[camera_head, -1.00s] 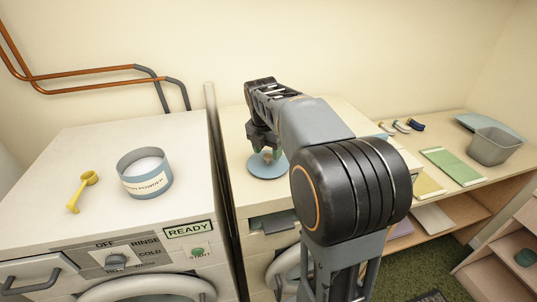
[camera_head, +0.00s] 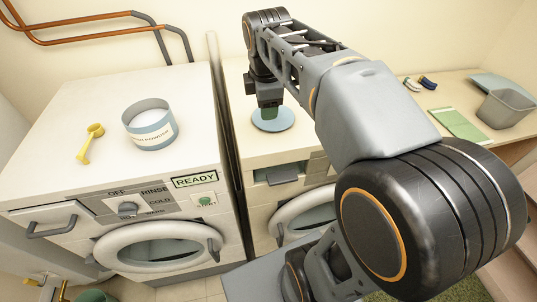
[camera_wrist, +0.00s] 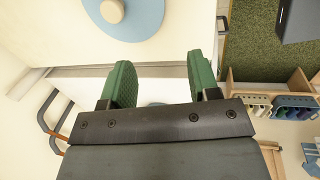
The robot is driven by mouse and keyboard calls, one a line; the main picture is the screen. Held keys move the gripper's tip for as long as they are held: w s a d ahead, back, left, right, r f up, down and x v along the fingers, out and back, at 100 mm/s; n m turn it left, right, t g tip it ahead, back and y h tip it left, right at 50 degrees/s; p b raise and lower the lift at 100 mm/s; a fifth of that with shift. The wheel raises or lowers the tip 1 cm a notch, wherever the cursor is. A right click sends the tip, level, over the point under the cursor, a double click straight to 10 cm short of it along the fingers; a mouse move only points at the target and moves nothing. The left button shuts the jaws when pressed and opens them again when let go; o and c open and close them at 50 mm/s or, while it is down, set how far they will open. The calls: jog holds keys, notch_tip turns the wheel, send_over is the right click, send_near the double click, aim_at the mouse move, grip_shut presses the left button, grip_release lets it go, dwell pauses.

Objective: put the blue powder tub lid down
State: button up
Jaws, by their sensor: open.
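The blue powder tub lid (camera_head: 283,123) is a flat round disc lying on the white top of the right-hand machine. In the wrist view the lid (camera_wrist: 146,24) shows at the top with its pale round knob (camera_wrist: 111,10) facing up. My gripper (camera_head: 268,111) is over the lid in the head view and hides its knob there. In the wrist view the green fingers of my gripper (camera_wrist: 160,76) are spread apart with the knob outside them. The open powder tub (camera_head: 150,138), blue with a white label, stands on the left-hand washer, full of white powder.
A yellow scoop (camera_head: 90,142) lies left of the tub. A narrow gap separates the two machines. A shelf at right holds a green mat (camera_head: 459,124) and a grey bin (camera_head: 505,108). Copper pipes (camera_head: 85,38) run along the wall.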

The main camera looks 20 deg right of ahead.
jog(key=s+a+f+m+t+y, duration=0.1)
jog(key=s+a+f+m, duration=0.3)
jog(key=s+f+m, duration=0.6)
jog(key=shift+f+m+t, duration=0.15)
jog(key=shift+m+t, duration=0.35)
jog(key=shift+m, duration=2.1)
jog(key=shift+c, duration=0.5)
